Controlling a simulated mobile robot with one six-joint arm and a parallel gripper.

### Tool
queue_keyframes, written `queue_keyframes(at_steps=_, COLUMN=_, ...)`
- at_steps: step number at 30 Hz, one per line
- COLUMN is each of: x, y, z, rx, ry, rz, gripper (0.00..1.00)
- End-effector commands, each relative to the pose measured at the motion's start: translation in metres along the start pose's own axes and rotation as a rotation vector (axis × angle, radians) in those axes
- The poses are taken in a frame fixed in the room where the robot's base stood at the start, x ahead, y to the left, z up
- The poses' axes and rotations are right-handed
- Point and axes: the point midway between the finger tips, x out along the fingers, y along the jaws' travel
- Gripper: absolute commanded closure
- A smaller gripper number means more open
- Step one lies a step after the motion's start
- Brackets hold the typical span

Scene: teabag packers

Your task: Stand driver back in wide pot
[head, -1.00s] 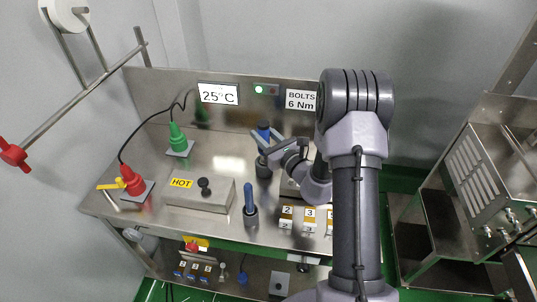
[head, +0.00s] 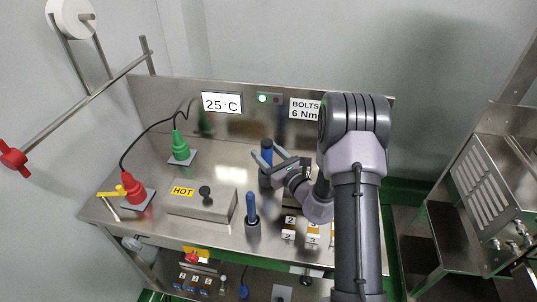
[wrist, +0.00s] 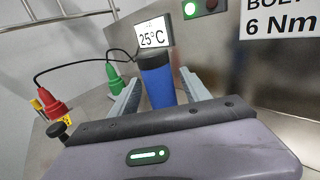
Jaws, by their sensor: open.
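The driver has a thick blue handle (head: 267,148) and stands upright, its lower end in a dark pot (head: 264,178) at the back middle of the steel bench. My gripper (head: 267,155) is open, with its fingers on either side of the handle. In the wrist view, the blue handle (wrist: 157,82) stands between the two grey fingers, with gaps visible on both sides. The gripper body hides the lower handle and the pot there. A second, thinner blue handle (head: 251,205) stands in another dark pot (head: 252,230) nearer the front edge.
A steel box marked HOT (head: 203,206) lies left of the front pot. A green cone (head: 180,150) and a red cone (head: 134,188) with a black cable are further left. Numbered boxes (head: 289,228) stand right of the front pot. A display (head: 222,103) is on the back panel.

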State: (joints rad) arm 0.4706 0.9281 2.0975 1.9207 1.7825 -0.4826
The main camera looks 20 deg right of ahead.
Motion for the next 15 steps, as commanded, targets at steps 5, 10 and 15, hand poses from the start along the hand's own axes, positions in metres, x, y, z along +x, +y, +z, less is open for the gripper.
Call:
queue_keyframes(at_steps=5, x=-0.03, y=-0.001, z=0.004, rx=0.003, ry=0.003, rz=-0.004, gripper=0.45)
queue_keyframes(at_steps=10, x=-0.079, y=-0.002, z=0.003, rx=0.004, ry=0.002, rz=-0.005, gripper=0.45)
queue_keyframes(at_steps=15, x=-0.112, y=-0.001, z=0.003, rx=0.002, ry=0.002, rz=-0.003, gripper=0.45)
